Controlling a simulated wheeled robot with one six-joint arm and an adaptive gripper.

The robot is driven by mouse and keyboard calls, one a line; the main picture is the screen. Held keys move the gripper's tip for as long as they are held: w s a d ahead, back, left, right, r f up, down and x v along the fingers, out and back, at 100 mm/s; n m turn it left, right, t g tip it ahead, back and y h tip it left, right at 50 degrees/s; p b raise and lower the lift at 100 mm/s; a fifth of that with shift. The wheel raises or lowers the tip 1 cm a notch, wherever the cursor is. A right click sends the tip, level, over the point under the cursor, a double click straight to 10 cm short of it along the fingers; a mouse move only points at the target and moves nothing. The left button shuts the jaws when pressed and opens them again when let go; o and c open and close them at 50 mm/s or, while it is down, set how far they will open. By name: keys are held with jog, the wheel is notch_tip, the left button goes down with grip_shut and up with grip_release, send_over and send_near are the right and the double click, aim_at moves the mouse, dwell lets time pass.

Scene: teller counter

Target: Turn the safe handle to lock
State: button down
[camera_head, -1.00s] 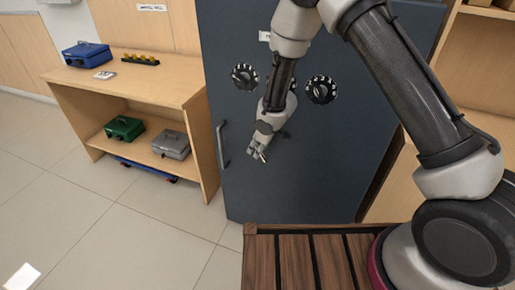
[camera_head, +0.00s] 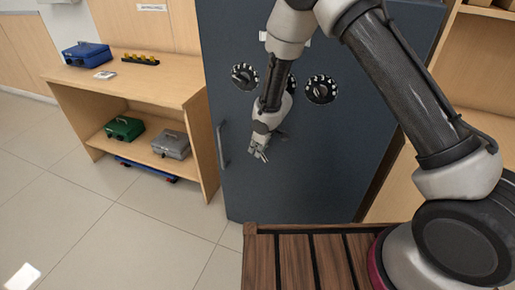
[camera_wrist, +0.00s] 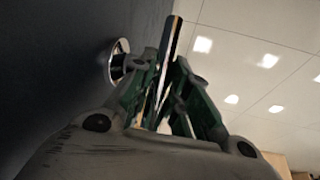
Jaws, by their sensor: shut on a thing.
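The dark blue safe (camera_head: 310,180) stands upright with its door facing me. My gripper (camera_head: 260,154) is close in front of the door, below the dials, pointing downward. In the wrist view, my gripper (camera_wrist: 166,78) is shut on a shiny metal bar, the safe handle (camera_wrist: 173,42), which sticks out beyond the fingers. A round chrome fitting (camera_wrist: 119,60) sits on the dark door surface just left of the fingers. In the head view my gripper and wrist hide most of the handle, so its angle is hard to tell.
Black dials (camera_head: 321,89) with white marks are on the door, one partly behind my arm. A vertical pull bar (camera_head: 222,145) is at its left edge. A wooden shelf unit (camera_head: 185,92) with cash boxes (camera_head: 124,128) stands left. The floor before it is clear.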

jog(key=shift+w+a+f+g+h, duration=0.1)
jog(key=shift+a+g+h, duration=0.15)
jog(key=shift+h, duration=0.75)
jog(key=h, duration=0.1)
jog(key=g+h, duration=0.1)
jog(key=h, duration=0.1)
jog(key=shift+f, duration=0.25)
jog(key=shift+f+n+g+h, duration=0.2)
jog(key=shift+g+h, duration=0.35)
jog(key=shift+h, duration=0.85)
jog(key=shift+f+n+g+h, duration=0.15)
jog(key=shift+g+h, duration=0.35)
jog(key=shift+h, duration=0.9)
jog(key=shift+r, duration=0.1)
jog(key=c, duration=1.4)
grip_release()
jog(key=shift+o, duration=0.2)
jog(key=v, duration=1.2)
jog(key=shift+a, duration=0.1)
